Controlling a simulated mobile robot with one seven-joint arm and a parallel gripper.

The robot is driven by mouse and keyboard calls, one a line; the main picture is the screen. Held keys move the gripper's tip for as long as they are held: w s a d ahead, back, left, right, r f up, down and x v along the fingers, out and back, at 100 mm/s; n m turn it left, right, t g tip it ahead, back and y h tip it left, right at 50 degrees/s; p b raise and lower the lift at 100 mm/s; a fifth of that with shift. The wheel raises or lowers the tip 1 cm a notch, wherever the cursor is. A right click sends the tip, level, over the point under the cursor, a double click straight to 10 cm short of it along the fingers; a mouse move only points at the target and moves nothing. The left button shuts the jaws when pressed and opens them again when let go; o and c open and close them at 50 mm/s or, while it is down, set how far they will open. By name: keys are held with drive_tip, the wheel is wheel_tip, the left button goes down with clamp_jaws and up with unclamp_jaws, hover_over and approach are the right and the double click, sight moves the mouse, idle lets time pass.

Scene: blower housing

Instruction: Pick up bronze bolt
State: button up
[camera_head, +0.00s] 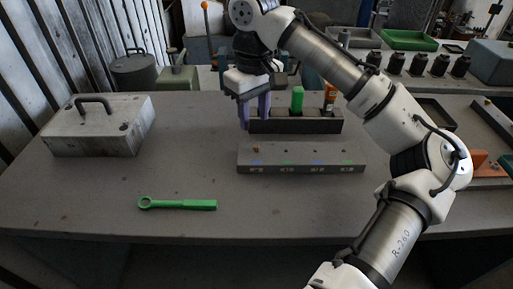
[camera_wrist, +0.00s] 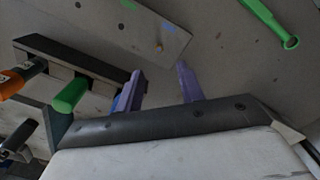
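The bronze bolt (camera_head: 256,149) is a tiny brownish piece at the left end of the top of a grey block with coloured marks (camera_head: 300,158). In the wrist view the bolt (camera_wrist: 158,46) is a small orange-brown spot near the end of that block (camera_wrist: 165,22). My gripper (camera_head: 253,124) has two purple fingers pointing down, spread apart with nothing seen between them. It is above and behind the bolt, by the left end of a dark tool rack (camera_head: 310,126). In the wrist view the bolt lies beyond the fingertips of my gripper (camera_wrist: 160,70), roughly between them and not touched.
The rack holds a green handle (camera_head: 297,99) and an orange-black handle (camera_head: 330,97), close to my gripper's right. A green ring wrench (camera_head: 178,204) lies front left. A grey metal box (camera_head: 98,125) stands at left. The table between them is clear.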

sight(257, 146)
drive_tip(key=shift+f, duration=0.8)
drive_tip(key=f, duration=0.5)
drive_tip(key=shift+s+d+p, duration=0.35)
drive_tip(key=shift+p, duration=0.05)
drive_tip(key=shift+f, duration=0.2)
drive_tip(key=shift+f, duration=0.25)
drive_tip(key=c, duration=0.8)
